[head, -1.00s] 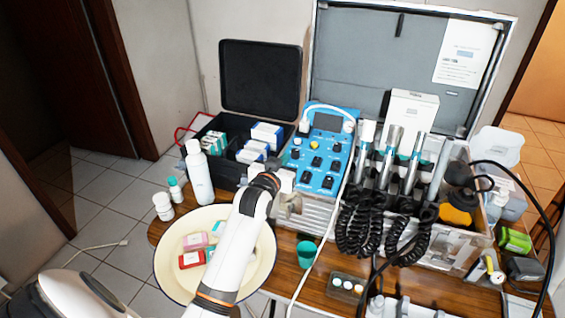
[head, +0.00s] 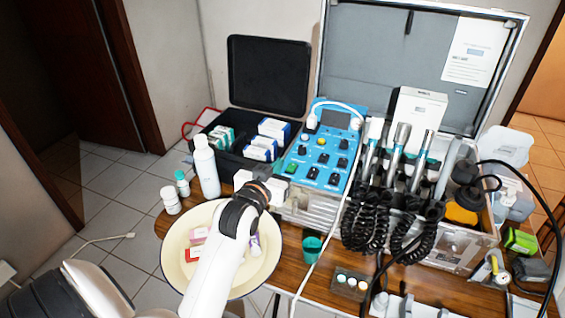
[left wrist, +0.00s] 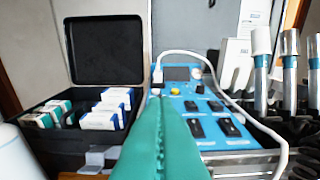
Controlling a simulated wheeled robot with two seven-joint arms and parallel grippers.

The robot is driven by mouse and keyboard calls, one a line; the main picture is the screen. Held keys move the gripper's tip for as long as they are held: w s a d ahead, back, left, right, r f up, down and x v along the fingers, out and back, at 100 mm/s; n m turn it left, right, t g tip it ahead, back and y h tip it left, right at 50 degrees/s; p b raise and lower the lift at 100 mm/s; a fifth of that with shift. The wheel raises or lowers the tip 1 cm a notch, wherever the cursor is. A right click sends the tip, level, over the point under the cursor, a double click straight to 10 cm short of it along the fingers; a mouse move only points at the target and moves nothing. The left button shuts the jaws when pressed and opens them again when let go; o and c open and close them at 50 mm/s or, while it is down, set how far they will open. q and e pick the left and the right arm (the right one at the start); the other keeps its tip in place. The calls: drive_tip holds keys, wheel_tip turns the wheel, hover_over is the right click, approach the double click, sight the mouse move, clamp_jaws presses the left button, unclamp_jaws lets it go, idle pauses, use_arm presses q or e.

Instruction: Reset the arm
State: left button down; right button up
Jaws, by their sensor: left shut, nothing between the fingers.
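My left arm (head: 215,265) is white with dark and orange bands and reaches up over the cream bowl. Its wrist end (head: 262,190) is just in front of the blue control unit (head: 322,150) in the head view; the fingertips are hard to make out there. In the left wrist view the green fingers of my left gripper (left wrist: 158,105) are pressed together, empty, and point toward the control unit (left wrist: 195,105). My right gripper is in neither view.
The cream bowl (head: 172,262) holds small boxes, below my arm. White bottles (head: 205,165) stand left of the open black case (head: 262,75). A green cup (head: 311,246) and a small tray (head: 350,283) stand on the wooden table. Coiled cords hang at the handpieces (head: 400,150).

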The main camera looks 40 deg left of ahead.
use_arm(q)
drive_tip(key=s+d+f+m+g+h, duration=0.2)
drive_tip(key=s+d+f+g, duration=0.3)
drive_tip(key=s+d+f, duration=0.45)
drive_tip(key=s+d+f+m+g+h, duration=0.1)
drive_tip(key=s+d+f+g, duration=0.1)
drive_tip(key=s+f+g, duration=0.45)
drive_tip(key=s+d+f+m+g+h, duration=0.1)
drive_tip(key=s+d+f+m, duration=0.15)
drive_tip(key=s, duration=0.75)
wheel_tip(320, 180, down, 24)
drive_tip(key=g, duration=0.1)
drive_tip(key=s+a+f+g, duration=0.1)
drive_tip(key=s+a+f, duration=0.1)
drive_tip(key=s+f, duration=1.5)
drive_tip(key=shift+a+f, duration=0.35)
drive_tip(key=shift+f, duration=0.3)
